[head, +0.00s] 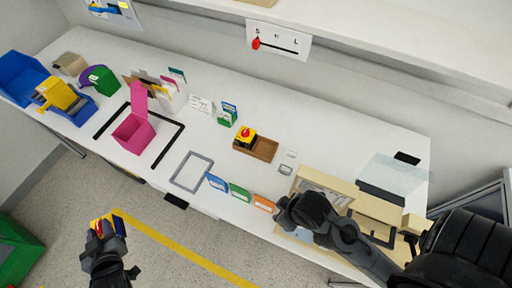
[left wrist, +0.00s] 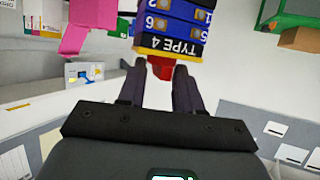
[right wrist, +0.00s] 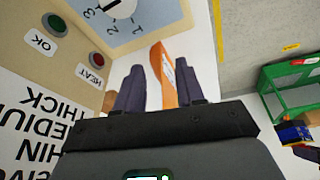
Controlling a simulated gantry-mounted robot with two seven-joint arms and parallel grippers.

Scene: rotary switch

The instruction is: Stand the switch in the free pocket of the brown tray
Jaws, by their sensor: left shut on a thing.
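The switch (head: 108,221), a block with blue, yellow and red parts, is held in the air over the floor in front of the table. In the left wrist view the switch (left wrist: 170,25) shows blue numbered sides and a black "TYPE 4" band, upside down. My left gripper (head: 106,230) is shut on its red knob, partly hidden by the fingers. The brown tray (head: 265,149) lies on the table; its left pocket holds a yellow and black switch with a red knob (head: 245,135), and its right pocket is empty. My right gripper (right wrist: 158,75) is open near an orange card.
Blue, green and orange cards (head: 238,192) stand along the front edge beside a grey frame outline (head: 190,171). A pink box (head: 134,131) and blue bins (head: 22,78) are at left. A beige panel box (head: 310,185) stands right of the tray.

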